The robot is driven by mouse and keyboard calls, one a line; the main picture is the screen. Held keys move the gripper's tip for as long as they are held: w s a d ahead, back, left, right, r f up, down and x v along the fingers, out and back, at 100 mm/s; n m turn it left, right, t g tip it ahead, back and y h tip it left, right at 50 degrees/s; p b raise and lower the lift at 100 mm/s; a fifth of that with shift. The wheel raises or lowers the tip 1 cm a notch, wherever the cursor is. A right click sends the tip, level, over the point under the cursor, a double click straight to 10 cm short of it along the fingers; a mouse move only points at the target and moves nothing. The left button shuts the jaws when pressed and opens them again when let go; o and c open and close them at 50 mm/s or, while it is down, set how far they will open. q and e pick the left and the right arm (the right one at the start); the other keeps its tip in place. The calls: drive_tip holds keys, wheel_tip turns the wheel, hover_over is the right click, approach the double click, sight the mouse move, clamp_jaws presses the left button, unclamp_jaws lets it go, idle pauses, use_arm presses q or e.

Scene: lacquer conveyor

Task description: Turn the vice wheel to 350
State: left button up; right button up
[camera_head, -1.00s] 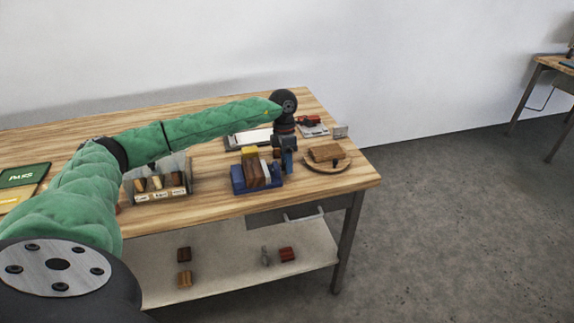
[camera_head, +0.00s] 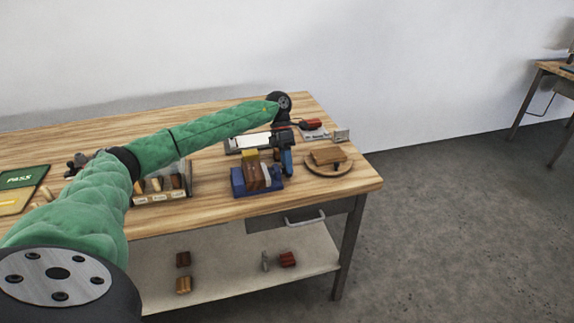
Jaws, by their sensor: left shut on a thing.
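The vice (camera_head: 243,187) is a blue block on the table, with yellow and brown pieces standing in it. My left arm in its green sleeve reaches across the table from the left. My left gripper (camera_head: 287,160) points down at the right end of the vice and is shut. It appears to hold the vice wheel there, but the wheel is hidden by the gripper and no reading on it can be made out. My right gripper is not in view.
A round wooden board (camera_head: 318,170) with a brown block stands close to the right of the gripper. A pale tray (camera_head: 232,146) lies behind. A sorting box (camera_head: 160,197) with several pieces is to the left. A green PASS panel (camera_head: 20,178) lies at far left.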

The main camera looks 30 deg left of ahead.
use_arm(q)
drive_tip(key=shift+r, duration=0.1)
drive_tip(key=o, duration=1)
drive_tip(key=shift+w+a, duration=0.1)
drive_tip(key=shift+c, duration=0.2)
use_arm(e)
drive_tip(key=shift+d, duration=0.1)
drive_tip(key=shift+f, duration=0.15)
use_arm(q)
drive_tip(key=shift+w+a+r, duration=0.15)
drive_tip(key=shift+r, duration=0.15)
drive_tip(key=b+v, duration=0.1)
drive_tip(key=v, duration=0.6)
drive_tip(key=shift+b, duration=0.4)
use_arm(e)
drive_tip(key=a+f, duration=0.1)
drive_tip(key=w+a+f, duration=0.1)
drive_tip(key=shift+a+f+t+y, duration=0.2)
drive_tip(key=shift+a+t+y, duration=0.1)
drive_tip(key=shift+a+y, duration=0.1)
